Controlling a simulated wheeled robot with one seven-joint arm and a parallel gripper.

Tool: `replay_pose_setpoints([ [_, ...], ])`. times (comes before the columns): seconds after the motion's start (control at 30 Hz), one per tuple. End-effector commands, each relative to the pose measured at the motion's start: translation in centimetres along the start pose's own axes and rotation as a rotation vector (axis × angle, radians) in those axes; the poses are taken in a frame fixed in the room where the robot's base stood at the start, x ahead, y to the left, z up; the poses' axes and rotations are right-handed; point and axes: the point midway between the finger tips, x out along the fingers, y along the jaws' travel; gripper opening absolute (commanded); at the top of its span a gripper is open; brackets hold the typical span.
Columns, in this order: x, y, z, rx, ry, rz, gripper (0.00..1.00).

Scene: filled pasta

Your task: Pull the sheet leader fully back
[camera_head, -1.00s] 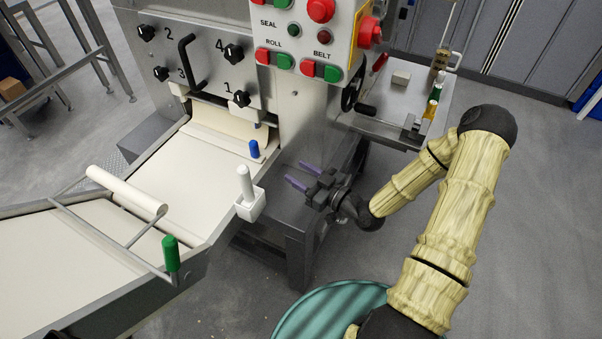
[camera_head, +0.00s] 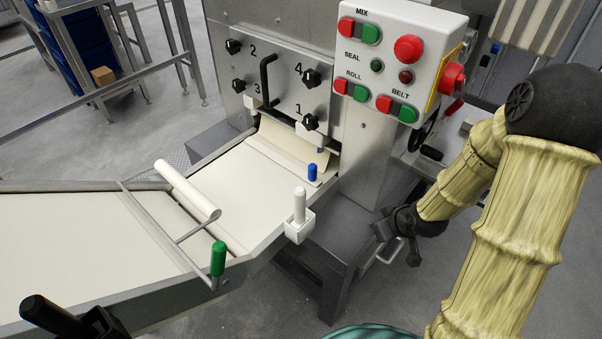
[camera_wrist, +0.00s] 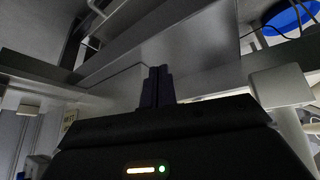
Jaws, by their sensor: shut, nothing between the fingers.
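A cream sheet (camera_head: 285,145) comes out under the numbered plate of the steel machine. A blue knob (camera_head: 312,172) stands at its right edge, apparently on the sheet leader; I cannot make out where the leader itself begins and ends. My gripper (camera_head: 384,229) is low at the machine's right side, right of the blue knob and apart from it. Its fingers are hard to see in the head view. In the wrist view the two dark fingers (camera_wrist: 157,86) are together, with nothing between them. The blue knob is not visible in the wrist view.
A white roller (camera_head: 187,190) on a green-handled frame (camera_head: 218,258) spans the bed. The button panel (camera_head: 400,58) overhangs. A blue round object (camera_wrist: 290,18) shows in the wrist view.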

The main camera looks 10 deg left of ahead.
Motion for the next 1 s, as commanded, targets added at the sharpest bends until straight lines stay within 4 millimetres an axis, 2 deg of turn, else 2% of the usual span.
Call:
replay_pose_setpoints([
  [0.03,-1.6,0.2,0.0,0.030,-0.044,0.037,0.00],
  [0.2,-6.6,0.0,1.1,0.207,-0.179,0.129,0.00],
  [0.4,-12.3,-2.3,2.2,0.444,-0.271,0.166,0.00],
  [0.5,-13.9,-3.5,2.6,0.525,-0.294,0.158,0.00],
  [0.63,-14.7,-4.1,2.9,0.570,-0.309,0.150,0.00],
  [1.0,-14.7,-4.1,2.9,0.570,-0.310,0.150,0.00],
])
